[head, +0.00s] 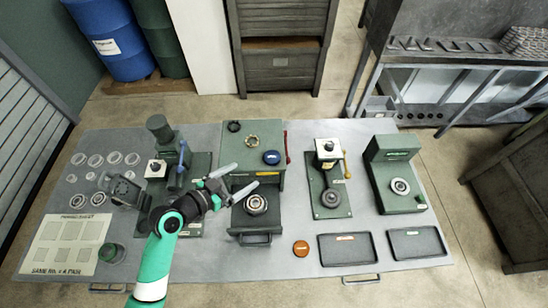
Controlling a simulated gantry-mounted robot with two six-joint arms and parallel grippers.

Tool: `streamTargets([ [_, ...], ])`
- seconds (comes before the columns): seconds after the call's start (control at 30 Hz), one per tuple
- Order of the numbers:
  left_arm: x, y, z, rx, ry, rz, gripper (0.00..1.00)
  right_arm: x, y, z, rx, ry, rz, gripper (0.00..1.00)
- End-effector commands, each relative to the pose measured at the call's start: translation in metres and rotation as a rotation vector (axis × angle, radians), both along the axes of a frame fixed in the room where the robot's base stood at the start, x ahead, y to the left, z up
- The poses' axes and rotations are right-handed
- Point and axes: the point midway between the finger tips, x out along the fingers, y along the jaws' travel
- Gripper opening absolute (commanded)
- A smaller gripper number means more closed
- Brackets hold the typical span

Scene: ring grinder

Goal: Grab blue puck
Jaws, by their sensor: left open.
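The blue puck (271,157) lies flat on the right side of the top of a green box-like machine (262,172), near the middle of the table. My left gripper (246,176) reaches in from the lower left, its two grey fingers spread wide and pointing right. It is open, and nothing shows between the fingers. The fingertips appear left of and below the puck in the picture, apart from it. Their height above the machine is hard to tell. My right gripper is not in view.
Below, a drawer holds a bearing (255,204). An orange puck (301,248) lies at the front. Green presses stand on both sides.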

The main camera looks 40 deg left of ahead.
Motion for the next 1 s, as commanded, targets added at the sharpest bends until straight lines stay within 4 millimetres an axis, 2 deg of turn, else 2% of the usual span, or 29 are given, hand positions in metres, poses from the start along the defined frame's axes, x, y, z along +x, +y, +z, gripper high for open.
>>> streamTargets([
  [0.17,0.012,0.000,-0.003,0.002,-0.002,-0.002,1.00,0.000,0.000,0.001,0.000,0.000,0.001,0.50],
  [0.4,0.054,0.001,-0.019,0.002,-0.002,-0.002,1.00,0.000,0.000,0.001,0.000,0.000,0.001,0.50],
  [0.67,0.065,0.001,-0.023,0.002,-0.003,-0.002,1.00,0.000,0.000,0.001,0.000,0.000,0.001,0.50],
  [0.9,0.102,0.000,-0.036,0.002,-0.002,-0.002,1.00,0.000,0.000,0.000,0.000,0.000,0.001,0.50],
  [1.0,0.109,0.000,-0.039,0.003,-0.003,-0.001,1.00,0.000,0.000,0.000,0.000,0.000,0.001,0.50],
])
